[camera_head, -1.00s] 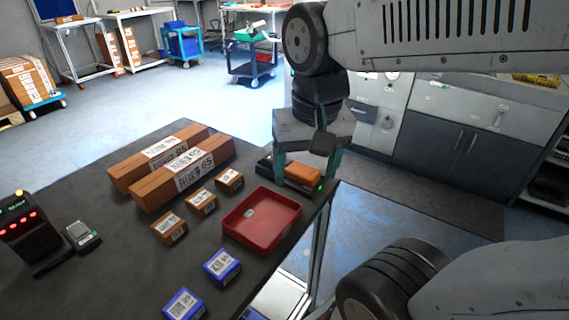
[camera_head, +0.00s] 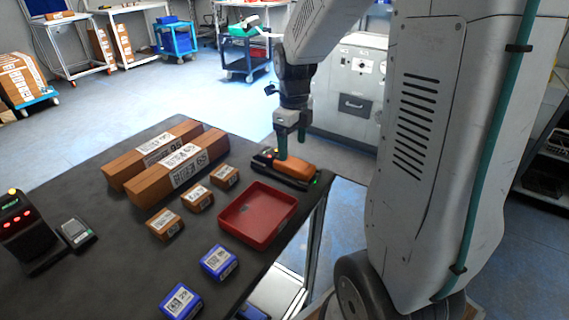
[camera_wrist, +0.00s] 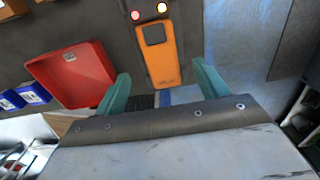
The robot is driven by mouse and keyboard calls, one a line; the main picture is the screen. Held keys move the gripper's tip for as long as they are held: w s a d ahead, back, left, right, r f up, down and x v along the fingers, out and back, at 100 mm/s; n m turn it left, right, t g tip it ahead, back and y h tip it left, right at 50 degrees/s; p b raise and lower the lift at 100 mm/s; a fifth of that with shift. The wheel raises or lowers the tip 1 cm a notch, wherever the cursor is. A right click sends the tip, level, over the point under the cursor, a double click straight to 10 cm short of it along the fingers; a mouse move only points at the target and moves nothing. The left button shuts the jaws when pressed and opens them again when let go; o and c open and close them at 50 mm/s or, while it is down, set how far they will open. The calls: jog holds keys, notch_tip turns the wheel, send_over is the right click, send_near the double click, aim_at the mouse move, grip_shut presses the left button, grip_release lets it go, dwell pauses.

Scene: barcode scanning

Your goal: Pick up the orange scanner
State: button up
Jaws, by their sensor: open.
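The orange scanner (camera_head: 299,166) lies in a black cradle (camera_head: 267,161) at the table's far right corner. In the wrist view the scanner (camera_wrist: 159,58) is upright in the picture, centred just beyond my fingertips. My gripper (camera_head: 288,146) is above the scanner in the head view, pointing down. In the wrist view my gripper's two teal fingers (camera_wrist: 163,82) are apart, one on each side of the scanner's lower end. Nothing is between them in their grip. Whether a finger touches the scanner cannot be told.
A red tray (camera_head: 259,214) sits beside the cradle, nearer the front. Small brown boxes (camera_head: 197,198), two long brown boxes (camera_head: 178,172) and blue boxes (camera_head: 219,262) lie on the dark table. A black device with red lights (camera_head: 27,235) stands at left.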

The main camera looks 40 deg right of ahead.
aim_at(293, 162)
notch_tip(293, 162, down, 6)
jog(key=shift+f, duration=0.25)
jog(key=shift+c, duration=0.3)
jog(key=c, duration=1.2)
jog(key=shift+o, duration=0.2)
jog(key=shift+r, duration=0.2)
